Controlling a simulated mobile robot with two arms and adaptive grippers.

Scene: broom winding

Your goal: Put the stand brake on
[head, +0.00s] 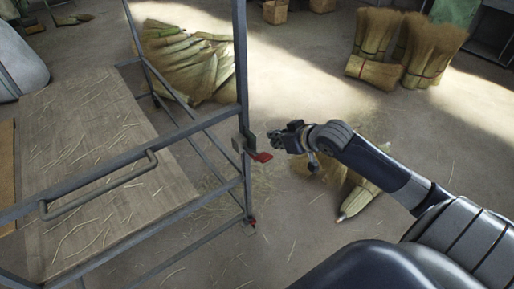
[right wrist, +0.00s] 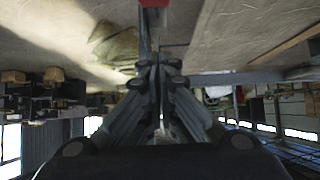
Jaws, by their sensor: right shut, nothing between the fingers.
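The stand is a grey metal frame (head: 243,90) with a wooden board, on the left side of the head view. A red lever (head: 262,156) on a small bracket sticks out to the right from its near corner post. A red piece (right wrist: 153,3) also shows at the top edge of the right wrist view. My right gripper (head: 279,138) is shut and empty, just right of the bracket and slightly above the lever. In the right wrist view its fingers (right wrist: 158,78) are together. Whether it touches the lever cannot be told. My left gripper is out of view.
Another small red part (head: 251,222) shows lower on the post. A broom (head: 358,197) lies on the floor under my right arm. A broom straw heap (head: 185,60) lies behind the stand, and tied bundles (head: 405,45) stand at the back right. The floor between is open.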

